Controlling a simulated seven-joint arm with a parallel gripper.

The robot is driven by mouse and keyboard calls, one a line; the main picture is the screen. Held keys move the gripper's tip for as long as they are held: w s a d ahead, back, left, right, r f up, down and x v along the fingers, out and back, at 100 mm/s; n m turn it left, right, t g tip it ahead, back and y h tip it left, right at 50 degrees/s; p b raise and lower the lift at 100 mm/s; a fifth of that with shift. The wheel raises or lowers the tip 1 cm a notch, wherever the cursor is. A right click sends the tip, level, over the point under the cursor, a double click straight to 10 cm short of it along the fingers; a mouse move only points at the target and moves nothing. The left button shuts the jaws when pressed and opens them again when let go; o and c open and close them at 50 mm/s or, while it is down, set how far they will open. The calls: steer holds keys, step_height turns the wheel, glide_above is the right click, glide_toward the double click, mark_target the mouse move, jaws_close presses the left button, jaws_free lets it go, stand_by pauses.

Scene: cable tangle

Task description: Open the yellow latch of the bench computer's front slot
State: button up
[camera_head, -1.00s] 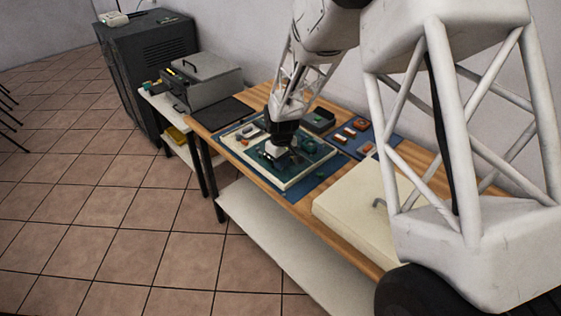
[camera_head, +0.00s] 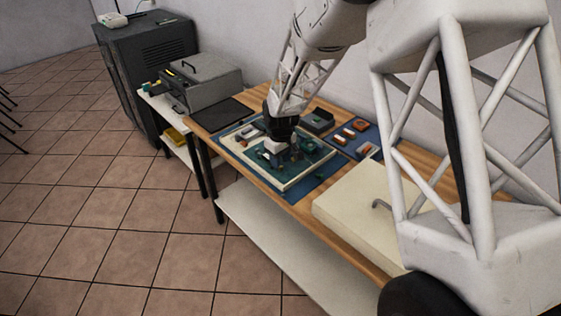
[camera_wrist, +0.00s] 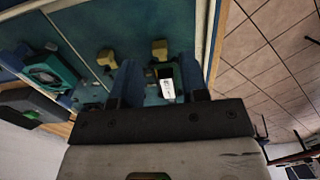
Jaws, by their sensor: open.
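The bench computer (camera_head: 312,163) is an open cream-edged tray with a teal board, lying on a blue mat on the wooden bench. My gripper (camera_head: 277,157) is low over its board in the head view. In the wrist view my gripper (camera_wrist: 156,68) is open, its two fingers apart. One small yellow block (camera_wrist: 159,49) lies just beyond the fingertips and another yellow block (camera_wrist: 106,58) lies to the left; I cannot tell which is the slot's latch. A small dark part with a white label (camera_wrist: 167,88) shows between the fingers. Contact with either block cannot be made out.
A teal fan-like part (camera_wrist: 50,72) stands on the board to the left. A cream case (camera_head: 352,205) is at right; a grey toolbox (camera_head: 201,80) is at back left.

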steer(key=shift+r, duration=2)
steer(key=shift+r, duration=0.1)
steer(key=shift+s+d+r, duration=0.15)
steer(key=shift+d+r, duration=0.05)
steer(key=s+d+r+m+t, duration=0.1)
steer(key=s+d+r+m, duration=0.1)
steer(key=s+d+r, duration=0.6)
steer(key=s+d+r+m, duration=0.25)
steer(key=s+r, duration=0.35)
steer(key=s, duration=0.4)
steer(key=s+d+r+m+t, duration=0.1)
steer(key=s+d+r+m, duration=0.1)
steer(key=s+d+r, duration=0.5)
steer(key=s+d+m, duration=0.2)
steer(key=s, duration=1.2)
steer(key=shift+s+d+r+m+t, duration=0.25)
steer(key=shift+s+d+m+t, duration=0.05)
steer(key=shift+d+m, duration=0.05)
